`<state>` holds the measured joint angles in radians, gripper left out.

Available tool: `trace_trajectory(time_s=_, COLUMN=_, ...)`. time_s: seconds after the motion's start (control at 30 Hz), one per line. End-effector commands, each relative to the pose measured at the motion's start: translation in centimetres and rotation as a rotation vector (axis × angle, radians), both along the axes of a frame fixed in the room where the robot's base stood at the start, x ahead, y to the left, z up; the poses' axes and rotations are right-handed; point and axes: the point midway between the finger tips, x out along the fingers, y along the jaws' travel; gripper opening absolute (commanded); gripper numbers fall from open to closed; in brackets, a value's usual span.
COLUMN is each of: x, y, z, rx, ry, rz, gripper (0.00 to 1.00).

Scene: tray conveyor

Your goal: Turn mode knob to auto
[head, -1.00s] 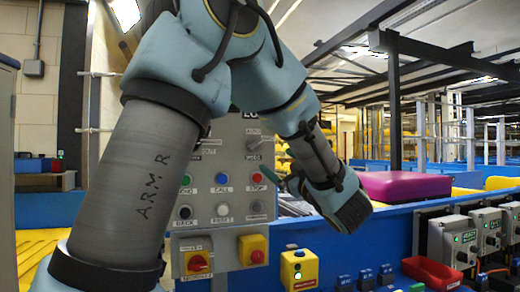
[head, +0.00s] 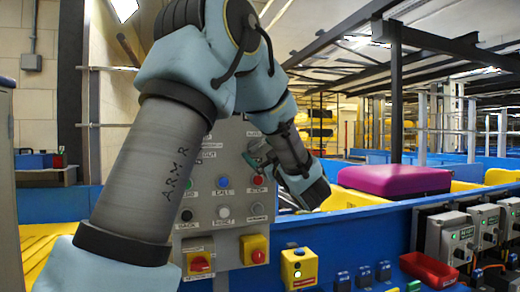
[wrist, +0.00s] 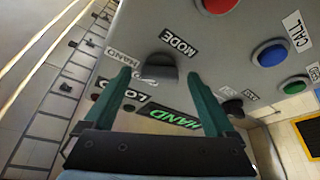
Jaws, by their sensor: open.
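The mode knob (wrist: 155,68) is a dark knob on the grey control panel, below the MODE label (wrist: 178,43) in the wrist view. My gripper (wrist: 158,76) is open, with one green finger on each side of the knob in the picture. Whether the fingers touch it cannot be told. In the head view my gripper (head: 256,160) is at the upper right of the panel (head: 237,135), and the knob is largely hidden behind it.
A blue button (wrist: 271,52), a red button (wrist: 219,4) and a green button (wrist: 296,85) are close by on the panel. A yellow-and-red switch (head: 254,249) is lower down. A yellow button box (head: 299,267) and a purple block (head: 394,180) are to the right.

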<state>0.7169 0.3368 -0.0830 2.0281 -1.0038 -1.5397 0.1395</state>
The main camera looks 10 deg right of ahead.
Motion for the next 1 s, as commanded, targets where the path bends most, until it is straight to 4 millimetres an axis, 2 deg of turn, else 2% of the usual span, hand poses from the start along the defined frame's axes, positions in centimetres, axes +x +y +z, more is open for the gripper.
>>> trace_trajectory(time_s=0.17, x=-0.01, y=-0.01, z=-0.03, rx=0.0, ry=0.0, rz=0.0, gripper=0.89)
trace_trajectory(time_s=0.9, x=-0.03, y=-0.01, z=-0.03, rx=0.0, ry=0.0, rz=0.0, gripper=0.06)
trace_trajectory(time_s=1.0, x=-0.03, y=0.0, z=-0.06, rx=-0.001, ry=0.0, rz=0.0, gripper=0.04)
